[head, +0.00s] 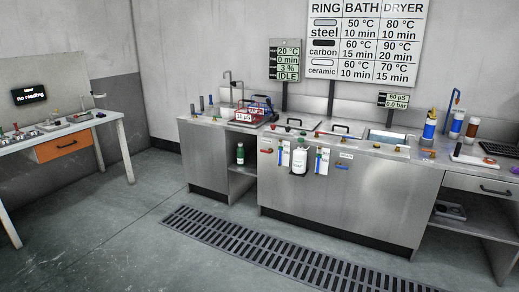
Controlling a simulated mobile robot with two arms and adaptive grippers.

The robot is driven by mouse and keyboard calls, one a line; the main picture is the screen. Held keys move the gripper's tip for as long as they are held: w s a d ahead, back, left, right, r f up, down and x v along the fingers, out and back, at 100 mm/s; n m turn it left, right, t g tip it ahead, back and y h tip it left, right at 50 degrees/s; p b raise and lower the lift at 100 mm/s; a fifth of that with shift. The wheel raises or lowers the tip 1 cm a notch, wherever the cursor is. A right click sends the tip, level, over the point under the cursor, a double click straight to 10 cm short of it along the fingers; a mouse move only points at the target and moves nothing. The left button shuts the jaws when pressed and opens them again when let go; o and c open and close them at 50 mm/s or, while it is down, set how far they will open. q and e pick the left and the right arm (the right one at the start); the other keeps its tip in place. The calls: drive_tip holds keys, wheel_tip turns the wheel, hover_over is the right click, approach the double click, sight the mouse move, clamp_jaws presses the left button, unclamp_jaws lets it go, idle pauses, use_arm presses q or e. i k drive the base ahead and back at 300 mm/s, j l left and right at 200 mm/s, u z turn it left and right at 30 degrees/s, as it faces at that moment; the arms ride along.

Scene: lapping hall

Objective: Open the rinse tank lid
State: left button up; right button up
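A long steel wash bench (340,190) stands across the room. In its top are two flat lids with dark handles, a left lid (296,124) and a right lid (343,131). Both look closed. To their right is an open basin (388,137) with no cover over it. Small labels on the bench front are too small to read, so I cannot tell which lid is the rinse tank's. Neither of my grippers shows in the head view.
A white bottle (299,160) hangs on the bench front. A floor grating (290,250) runs before the bench. A table (60,134) stands at left, another bench (480,185) at right. The floor between is clear.

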sight(333, 128)
drive_tip(key=i, duration=2.7)
